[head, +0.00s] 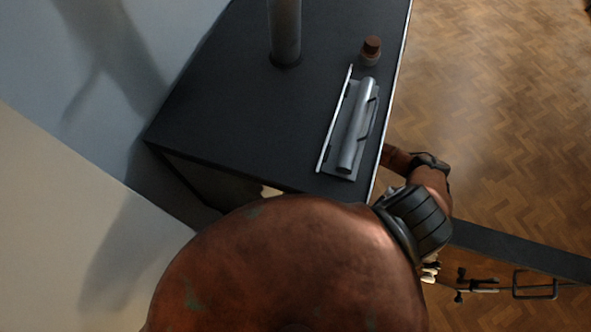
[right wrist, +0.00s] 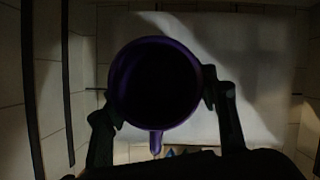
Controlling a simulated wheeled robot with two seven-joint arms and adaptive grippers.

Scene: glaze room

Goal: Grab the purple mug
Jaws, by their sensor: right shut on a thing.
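The purple mug (right wrist: 157,41) shows in the right wrist view, seen from above with its dark opening facing the camera. Its handle points toward the bottom of that view. My right gripper (right wrist: 160,100) is shut on the mug, with one finger at its left side and one at its right. The inside of the mug is too dark to make out. The mug does not show in the head view. My left gripper is in neither view.
A dark table (head: 225,125) in the head view bears a metal cylinder on a flat plate (head: 353,130), a small brown-topped jar (head: 371,50) and a tall post (head: 285,35). A pale surface (right wrist: 255,70) lies below the mug.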

